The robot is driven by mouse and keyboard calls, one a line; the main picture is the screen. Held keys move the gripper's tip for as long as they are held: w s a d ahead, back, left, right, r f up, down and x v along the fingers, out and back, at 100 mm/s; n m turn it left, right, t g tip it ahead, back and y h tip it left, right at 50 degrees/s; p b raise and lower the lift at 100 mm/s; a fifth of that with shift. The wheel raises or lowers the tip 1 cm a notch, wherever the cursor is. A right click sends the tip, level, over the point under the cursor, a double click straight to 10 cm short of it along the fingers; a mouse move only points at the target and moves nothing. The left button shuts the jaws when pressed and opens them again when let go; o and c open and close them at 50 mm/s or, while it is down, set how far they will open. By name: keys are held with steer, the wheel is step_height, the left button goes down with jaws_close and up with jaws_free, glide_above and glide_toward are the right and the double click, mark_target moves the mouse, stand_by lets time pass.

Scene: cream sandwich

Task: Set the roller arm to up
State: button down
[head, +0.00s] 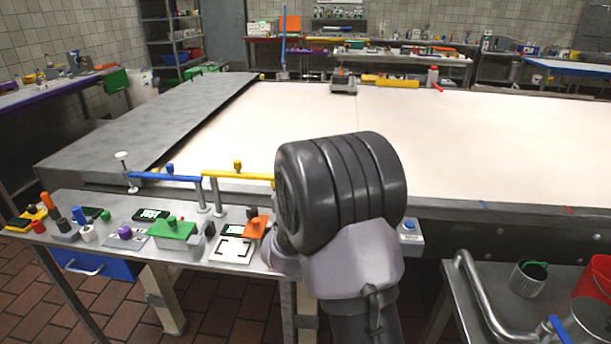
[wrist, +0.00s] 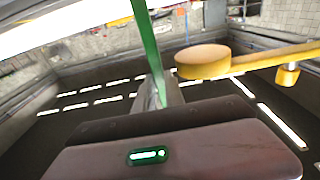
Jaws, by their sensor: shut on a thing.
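In the wrist view, my gripper (wrist: 168,97) is closed at the lower end of a slim green bar (wrist: 150,45), which runs up out of the frame. The grip itself is mostly hidden. A yellow bar (wrist: 262,59) with a round flat end and a knob lies just right of the fingers, apart from them. In the head view this yellow bar (head: 245,176) stands level at the table's near edge, beside a level blue bar (head: 165,177) with a blue knob. My wrist hides my fingers and the green bar there. No label shows which bar is the roller arm.
A control bench (head: 110,237) with several coloured knobs and a green box (head: 172,229) stands at front left. The wide cream belt (head: 450,140) lies behind. A side table at front right holds a metal pipe (head: 478,290) and a red bucket (head: 597,277).

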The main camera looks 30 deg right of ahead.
steer(key=shift+s+a+t+h, duration=0.2)
steer(key=shift+s+t+h, duration=0.1)
steer(key=shift+s+t, duration=0.1)
stand_by(0.3)
steer(key=c, duration=1.4)
jaws_free()
steer(key=shift+a, duration=0.1)
